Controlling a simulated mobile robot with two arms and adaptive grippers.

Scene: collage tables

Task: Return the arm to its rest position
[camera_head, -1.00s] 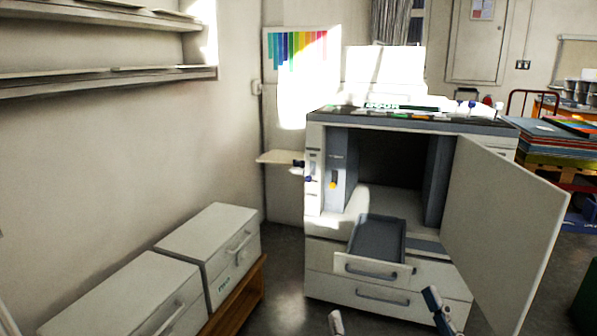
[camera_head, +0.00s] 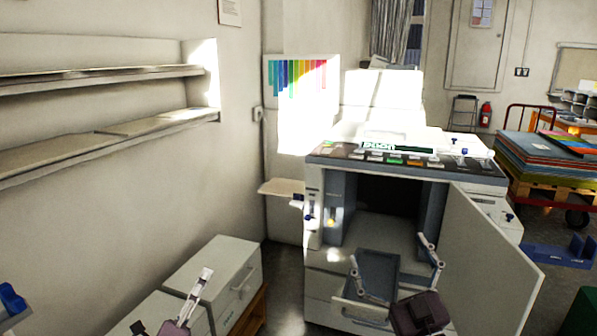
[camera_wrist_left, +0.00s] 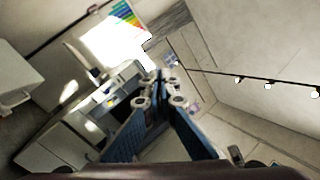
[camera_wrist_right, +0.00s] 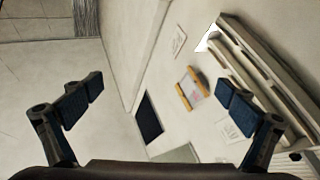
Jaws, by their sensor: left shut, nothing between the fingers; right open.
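My left gripper (camera_head: 206,274) is shut and empty, low in the head view in front of the grey-white cabinets at left. In the left wrist view its blue-padded fingers (camera_wrist_left: 158,76) meet at the tips. My right gripper (camera_head: 393,252) is open and empty, its two fingers pointing up in front of the large printer (camera_head: 333,262). The printer's pulled-out grey tray (camera_head: 375,272) shows partly behind the right gripper.
The printer's large white door (camera_head: 487,265) stands open at right. White cabinets (camera_head: 212,265) sit low along the left wall, below wall shelves (camera_head: 110,139). A pallet stack (camera_head: 545,160) is far right. Dark floor lies between the cabinets and printer.

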